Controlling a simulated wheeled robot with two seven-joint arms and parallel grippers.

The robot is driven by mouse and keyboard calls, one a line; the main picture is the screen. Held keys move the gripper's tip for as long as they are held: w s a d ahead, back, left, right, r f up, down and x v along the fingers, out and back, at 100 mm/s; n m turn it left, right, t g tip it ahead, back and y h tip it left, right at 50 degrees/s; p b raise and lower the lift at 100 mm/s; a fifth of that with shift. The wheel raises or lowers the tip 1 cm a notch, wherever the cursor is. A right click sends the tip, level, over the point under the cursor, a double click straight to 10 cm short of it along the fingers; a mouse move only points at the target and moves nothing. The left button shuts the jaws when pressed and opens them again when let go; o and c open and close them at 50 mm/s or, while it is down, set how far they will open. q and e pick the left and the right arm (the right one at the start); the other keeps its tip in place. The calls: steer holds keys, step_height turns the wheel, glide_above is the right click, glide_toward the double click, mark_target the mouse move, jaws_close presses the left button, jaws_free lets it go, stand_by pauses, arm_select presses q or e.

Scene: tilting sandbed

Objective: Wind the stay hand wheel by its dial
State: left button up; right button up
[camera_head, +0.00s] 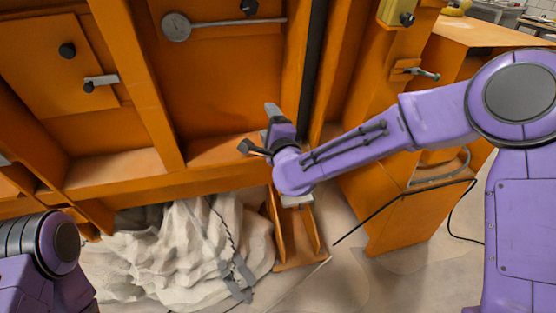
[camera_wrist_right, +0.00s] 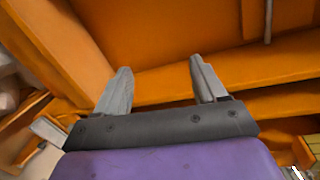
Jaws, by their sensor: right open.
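A round grey dial-like disc (camera_head: 176,27) sits at the left end of a thin horizontal rod on the orange frame, in the upper part of the head view. I cannot tell for sure which part is the stay hand wheel. My right gripper (camera_head: 259,130) is in front of the orange frame, below and to the right of the disc and apart from it. In the right wrist view the gripper (camera_wrist_right: 160,66) has its fingers spread with nothing between them, facing orange panels. My left arm shows at the lower left; its gripper is out of view.
A yellow box (camera_head: 394,12) and a metal handle (camera_head: 424,73) are at the upper right. Open floor shows at the lower right.

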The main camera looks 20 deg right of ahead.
step_height(320, 180, down, 10)
steer(key=s+d+n+g, duration=0.1)
steer(key=s+n+g, duration=0.1)
steer(key=n, duration=0.1)
steer(key=shift+s+d+r+b, duration=0.25)
steer(key=shift+s+b, duration=0.05)
steer(key=shift+b, duration=0.05)
steer(key=s+d+f+n+g+h, duration=0.1)
steer(key=s+d+f+n+g, duration=0.25)
steer(key=s+f, duration=0.55)
steer(key=s+d+f+n+g+h, duration=0.1)
steer(key=s+d+f+n+g, duration=0.25)
steer(key=s+f, duration=0.6)
steer(key=s+d+f+n+g+h, duration=0.1)
steer(key=s+d+f+g, duration=0.2)
steer(key=s+f, duration=0.3)
steer(key=s+d+f+n+g+h, duration=0.1)
steer(key=s+d+f, duration=0.4)
steer(key=s, duration=0.9)
step_height(320, 180, down, 2)
steer(key=shift+s+f+n+g, duration=0.25)
steer(key=shift+n+g, duration=0.25)
steer(key=shift+g, duration=0.4)
